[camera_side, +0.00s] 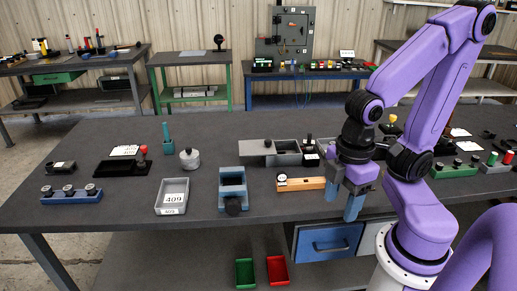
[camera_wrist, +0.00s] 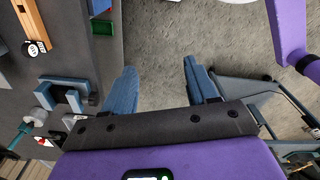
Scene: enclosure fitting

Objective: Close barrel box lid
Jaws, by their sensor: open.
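The frames do not label the barrel box. What seems to be the same box shows at the left in the wrist view (camera_wrist: 64,84). Another candidate is the grey box (camera_side: 289,158) behind it, with a flat lid (camera_side: 256,148) off to its left and its inside partly uncovered. My gripper (camera_side: 344,198) is open and empty, right of both boxes by the table's front edge. In the wrist view its fingers (camera_wrist: 160,72) stand apart over bare floor.
A wooden block with a dial (camera_side: 300,184) lies between the blue-grey box and my gripper. A grey tray marked 409 (camera_side: 172,194) and a grey knobbed cylinder (camera_side: 190,158) stand to the left. Green (camera_side: 245,272) and red (camera_side: 277,270) bins sit below the tabletop.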

